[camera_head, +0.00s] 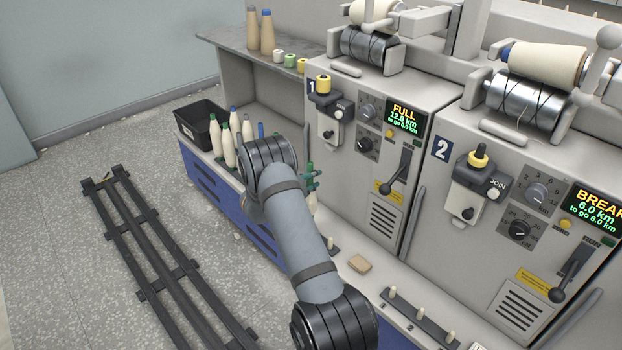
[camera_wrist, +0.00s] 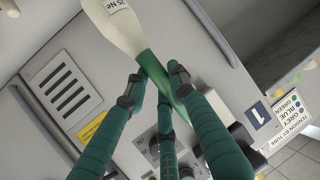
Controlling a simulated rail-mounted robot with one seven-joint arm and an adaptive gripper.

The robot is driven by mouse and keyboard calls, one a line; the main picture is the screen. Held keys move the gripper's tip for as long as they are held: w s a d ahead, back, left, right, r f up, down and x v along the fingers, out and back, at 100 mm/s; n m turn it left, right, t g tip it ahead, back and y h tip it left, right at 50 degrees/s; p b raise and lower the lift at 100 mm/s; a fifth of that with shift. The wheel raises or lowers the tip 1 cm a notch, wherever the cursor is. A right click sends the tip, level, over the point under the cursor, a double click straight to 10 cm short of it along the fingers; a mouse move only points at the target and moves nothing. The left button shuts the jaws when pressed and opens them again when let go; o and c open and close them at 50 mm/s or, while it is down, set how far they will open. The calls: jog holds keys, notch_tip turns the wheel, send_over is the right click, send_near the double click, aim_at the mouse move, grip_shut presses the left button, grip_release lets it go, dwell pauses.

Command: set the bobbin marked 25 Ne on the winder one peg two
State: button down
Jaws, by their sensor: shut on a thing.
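My gripper (camera_wrist: 160,85) is shut on the green tube end of a cream bobbin (camera_wrist: 122,28) whose label reads 25 Ne. In the head view the gripper (camera_head: 311,180) shows in part beside my arm, and the held bobbin (camera_head: 312,204) hangs below it, in front of winder one (camera_head: 345,190). A small pale peg (camera_head: 331,243) shows on the ledge below winder one. My arm hides much of that ledge, so I cannot tell which peg this is. The bobbin appears apart from it.
Several cream bobbins (camera_head: 228,148) stand at the left beside a black bin (camera_head: 194,119). Winder two (camera_head: 470,150) stands at the right, with a dark peg rail (camera_head: 420,319) below. A tan block (camera_head: 360,264) lies on the ledge between. Black floor rails (camera_head: 155,250) run at the left.

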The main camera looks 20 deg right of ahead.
aim_at(311, 196)
jog(key=shift+f+b, duration=2.05)
jog(key=shift+f, duration=0.65)
jog(key=shift+s+a, duration=0.1)
jog(key=shift+f+b, duration=0.6)
jog(key=shift+f, duration=0.05)
jog(key=c, duration=1.7)
grip_release()
jog(key=shift+c, duration=0.2)
jog(key=p+v, duration=0.3)
jog(key=v, duration=0.8)
